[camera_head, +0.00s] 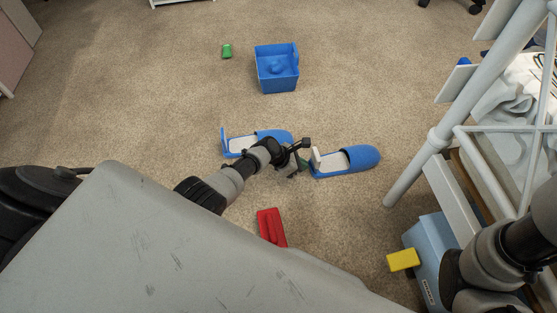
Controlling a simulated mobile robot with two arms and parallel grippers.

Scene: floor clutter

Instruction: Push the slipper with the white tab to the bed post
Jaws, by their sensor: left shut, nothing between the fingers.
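Two blue slippers lie side by side on the carpet. The right slipper (363,158) has an upright white tab (315,157) at its left end, and its closed toe points right toward the bed post (412,172). A strip of bare carpet separates the toe from the post. The other slipper (240,145) lies to the left, partly hidden by my left arm, with an upright bluish tab at its left end. My left gripper (301,156) is shut and empty, just left of the white tab. I cannot tell whether it touches the tab. My right gripper is out of view.
A blue open bin (277,85) and a green block (227,51) are farther back. A red object (271,227) lies nearer me. A yellow block (403,260) and a light-blue box (430,245) are by the bed frame at right. Carpet around the slippers is mostly clear.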

